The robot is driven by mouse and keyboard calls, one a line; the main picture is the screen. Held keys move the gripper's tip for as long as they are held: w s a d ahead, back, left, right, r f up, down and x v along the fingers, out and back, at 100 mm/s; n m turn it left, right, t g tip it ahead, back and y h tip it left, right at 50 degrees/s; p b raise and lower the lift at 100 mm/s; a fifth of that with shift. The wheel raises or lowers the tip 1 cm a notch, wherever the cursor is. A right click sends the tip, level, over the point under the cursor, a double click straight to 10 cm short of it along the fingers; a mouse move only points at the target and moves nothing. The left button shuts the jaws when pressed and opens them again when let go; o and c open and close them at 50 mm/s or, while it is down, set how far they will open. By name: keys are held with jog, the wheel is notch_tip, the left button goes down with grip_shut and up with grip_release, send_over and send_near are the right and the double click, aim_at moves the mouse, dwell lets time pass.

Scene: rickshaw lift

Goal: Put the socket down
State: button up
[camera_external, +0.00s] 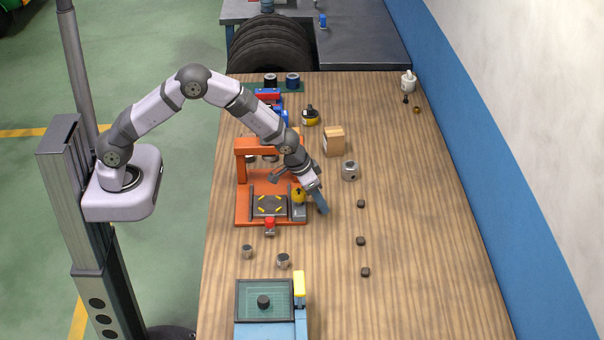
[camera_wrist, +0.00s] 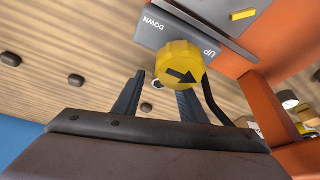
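My gripper (camera_external: 322,208) is at the right side of an orange lift, pointing down and right. In the wrist view its two fingers (camera_wrist: 157,92) stand apart, with no socket visible between them. A yellow knob (camera_wrist: 180,63) with a black arrow sits by the right fingertip, on a grey panel marked UP and DOWN; whether they touch I cannot tell. The knob also shows beside my gripper in the external view (camera_external: 298,195). Metal cylinders that look like sockets stand on the table: one right of the lift (camera_external: 350,172), two in front of it (camera_external: 247,251) (camera_external: 283,261).
The orange lift (camera_external: 242,165) has a dark platform with yellow marks. A cardboard box (camera_external: 334,141) and a yellow-black container (camera_external: 310,116) stand behind. Several dark nuts (camera_external: 360,241) lie at right. A blue fixture (camera_external: 265,329) is at the front. The right front of the table is clear.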

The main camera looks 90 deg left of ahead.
jog(key=b+v, duration=0.2)
jog(key=v, duration=0.9)
jog(key=shift+s, duration=0.1)
jog(key=s+d+f+m+g, duration=0.1)
jog(key=s+d+g, duration=0.1)
jog(key=s, duration=1.2)
jog(key=s+d+f+m+g+h, duration=0.1)
jog(key=s+d+f+m+g, duration=0.1)
jog(key=s, duration=1.3)
jog(key=shift+s+d+m, duration=0.3)
jog(key=shift+d, duration=0.45)
